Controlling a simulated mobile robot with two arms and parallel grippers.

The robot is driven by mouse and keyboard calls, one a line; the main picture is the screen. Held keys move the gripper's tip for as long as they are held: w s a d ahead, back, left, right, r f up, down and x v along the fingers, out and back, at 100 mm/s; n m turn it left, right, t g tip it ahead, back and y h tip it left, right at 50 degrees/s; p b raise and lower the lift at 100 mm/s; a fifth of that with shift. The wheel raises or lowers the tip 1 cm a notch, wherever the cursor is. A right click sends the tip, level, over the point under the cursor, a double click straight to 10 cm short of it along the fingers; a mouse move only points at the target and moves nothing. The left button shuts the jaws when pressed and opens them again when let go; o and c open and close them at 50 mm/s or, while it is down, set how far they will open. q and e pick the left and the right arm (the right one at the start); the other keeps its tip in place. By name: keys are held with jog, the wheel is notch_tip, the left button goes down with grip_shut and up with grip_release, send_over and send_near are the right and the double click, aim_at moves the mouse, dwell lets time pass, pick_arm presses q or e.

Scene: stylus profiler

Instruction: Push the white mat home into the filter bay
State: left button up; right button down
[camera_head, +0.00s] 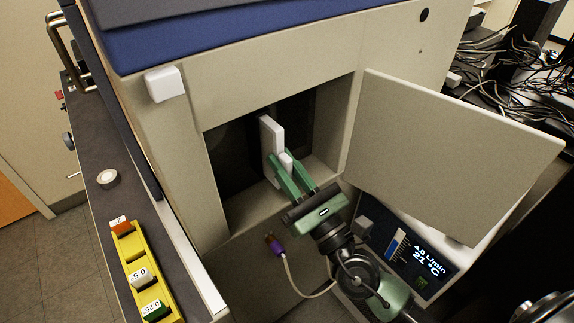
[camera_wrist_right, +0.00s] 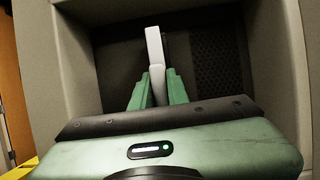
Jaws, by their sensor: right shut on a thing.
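The white mat (camera_head: 272,139) stands on edge inside the mouth of the filter bay (camera_head: 230,215), an open recess in the beige machine. My right gripper (camera_head: 291,172) reaches into the recess from the lower right. Its green fingers are shut on the near part of the mat. In the right wrist view the mat (camera_wrist_right: 155,55) rises upright between the fingers (camera_wrist_right: 157,88) and points into the bay. The recess interior is dark, and how far the mat sits from its seat cannot be told. My left gripper is not in view.
The bay's door (camera_head: 450,150) stands open to the right. A purple-tipped cable (camera_head: 273,243) hangs below the opening. A display unit (camera_head: 415,255) stands lower right. A yellow holder (camera_head: 140,265) with labelled blocks and a white ring (camera_head: 107,178) lie on the left ledge.

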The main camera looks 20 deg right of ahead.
jog(key=shift+w+a, duration=0.25)
jog(key=shift+w, duration=0.4)
jog(key=shift+w+a, duration=0.2)
jog(key=shift+w, duration=0.45)
jog(key=shift+w+r, duration=0.1)
jog(key=shift+r, duration=0.05)
jog(key=shift+s, duration=0.2)
dwell(0.6)
jog(key=shift+s+d+b, duration=0.2)
jog(key=shift+s+d, duration=0.05)
jog(key=shift+s, duration=0.4)
jog(key=shift+s+d+b, duration=0.2)
jog(key=shift+s+d, duration=0.05)
jog(key=shift+s, duration=0.45)
jog(key=shift+s+d+b, duration=0.2)
jog(key=shift+s+d, duration=0.05)
jog(key=shift+s, duration=0.4)
jog(key=shift+s, duration=0.1)
dwell(1.1)
jog(key=shift+w, duration=0.2)
jog(key=shift+w+a, duration=0.25)
jog(key=shift+w, duration=0.45)
jog(key=shift+w+a, duration=0.3)
jog(key=shift+w, duration=0.35)
jog(key=shift+w+a, duration=0.25)
jog(key=shift+w, duration=0.45)
